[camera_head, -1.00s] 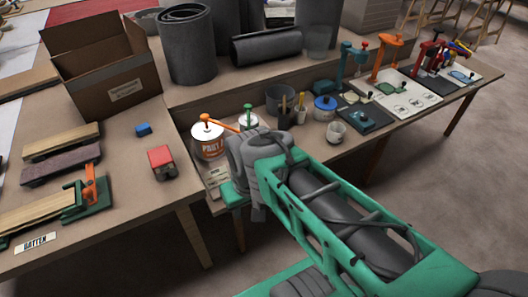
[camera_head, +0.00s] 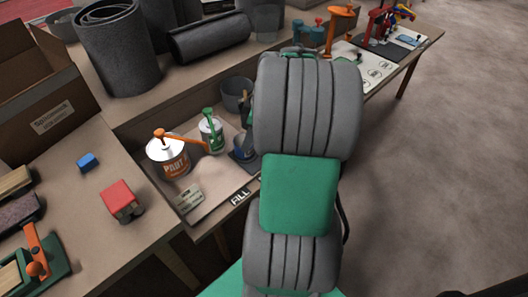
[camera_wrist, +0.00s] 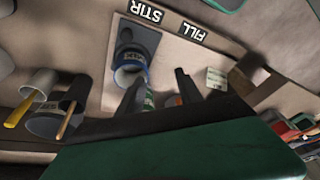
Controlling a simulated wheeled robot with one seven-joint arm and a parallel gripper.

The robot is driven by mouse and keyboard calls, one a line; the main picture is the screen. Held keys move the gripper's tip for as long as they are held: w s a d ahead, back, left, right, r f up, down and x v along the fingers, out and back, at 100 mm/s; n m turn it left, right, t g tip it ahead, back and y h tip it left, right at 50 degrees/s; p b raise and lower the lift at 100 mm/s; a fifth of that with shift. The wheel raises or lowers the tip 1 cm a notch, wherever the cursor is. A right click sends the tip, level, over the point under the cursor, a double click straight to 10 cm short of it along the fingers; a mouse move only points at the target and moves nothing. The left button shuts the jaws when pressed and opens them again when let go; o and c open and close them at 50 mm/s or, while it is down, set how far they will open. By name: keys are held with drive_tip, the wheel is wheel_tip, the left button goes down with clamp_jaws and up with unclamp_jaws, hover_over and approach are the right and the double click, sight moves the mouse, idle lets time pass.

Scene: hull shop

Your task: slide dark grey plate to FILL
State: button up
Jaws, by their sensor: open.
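In the head view a corner of the plate (camera_head: 241,164) shows left of my arm, which hides the rest. The FILL label (camera_wrist: 192,31) is next to STIR in the wrist view; it also shows in the head view (camera_head: 240,197) at the bench's front edge. My gripper (camera_wrist: 160,76) is open, its two fingers apart above the bench near the plate, holding nothing. My arm hides it in the head view.
A paint can (camera_head: 168,158) and a green-labelled can (camera_head: 211,132) stand left of the plate, with an orange handle across. A note card (camera_head: 188,199) lies at the front. Cups with a yellow stick (camera_wrist: 28,108) are beyond the plate. The bench around FILL is clear.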

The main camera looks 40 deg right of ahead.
drive_tip(key=s+d+f+n, duration=0.2)
drive_tip(key=s+d+f, duration=0.1)
drive_tip(key=d, duration=0.5)
drive_tip(key=shift+t+y, duration=0.3)
drive_tip(key=shift+t, duration=0.1)
drive_tip(key=b+x, duration=0.1)
drive_tip(key=x, duration=0.6)
drive_tip(key=shift+w+a+f+b, duration=0.1)
drive_tip(key=shift+f+b, duration=0.05)
drive_tip(key=shift+b, duration=0.2)
drive_tip(key=shift+c, duration=0.2)
clamp_jaws()
